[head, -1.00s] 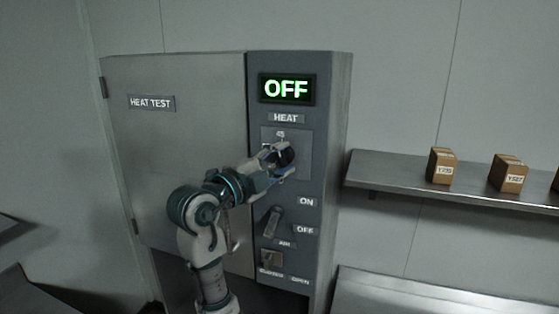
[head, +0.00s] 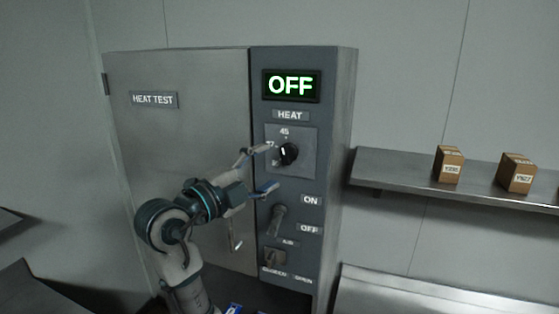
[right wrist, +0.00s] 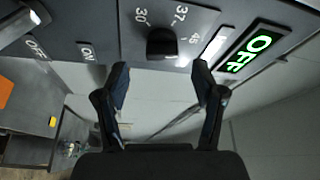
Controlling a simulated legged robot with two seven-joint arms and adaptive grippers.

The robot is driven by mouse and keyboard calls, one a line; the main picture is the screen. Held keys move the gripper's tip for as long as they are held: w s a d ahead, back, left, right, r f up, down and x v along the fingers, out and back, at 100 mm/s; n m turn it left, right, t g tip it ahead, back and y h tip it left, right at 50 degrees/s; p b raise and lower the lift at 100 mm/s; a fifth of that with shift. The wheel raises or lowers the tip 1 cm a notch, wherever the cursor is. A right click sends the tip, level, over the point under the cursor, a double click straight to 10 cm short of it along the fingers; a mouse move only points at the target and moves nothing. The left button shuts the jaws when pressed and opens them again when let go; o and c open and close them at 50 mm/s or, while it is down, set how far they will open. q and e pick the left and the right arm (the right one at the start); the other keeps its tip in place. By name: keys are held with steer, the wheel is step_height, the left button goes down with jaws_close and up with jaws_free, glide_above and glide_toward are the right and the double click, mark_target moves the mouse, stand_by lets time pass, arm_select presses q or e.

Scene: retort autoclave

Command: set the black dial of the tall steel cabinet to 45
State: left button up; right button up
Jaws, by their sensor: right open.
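The tall steel cabinet (head: 180,150) stands ahead with its door shut. Its black dial (head: 289,154) sits on a plate under the HEAT label, with 45 above it and lower numbers to its left. A pale mark shows at the dial's top, towards 45; its exact angle is hard to read. The dial also shows in the right wrist view (right wrist: 162,42), near 30, 37 and 45. My right gripper (head: 266,169) is open and empty, left of and below the dial, apart from it. Its spread fingertips show in the right wrist view (right wrist: 161,72). My left gripper is not in view.
The cabinet's display (head: 291,86) reads OFF. An ON/OFF lever (head: 278,219) and a lower switch (head: 274,256) sit below the dial. A steel shelf (head: 400,185) with small cartons (head: 448,165) is at the right.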

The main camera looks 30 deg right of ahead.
steer(key=v, duration=0.6)
steer(key=shift+w, duration=0.15)
steer(key=shift+f, duration=0.15)
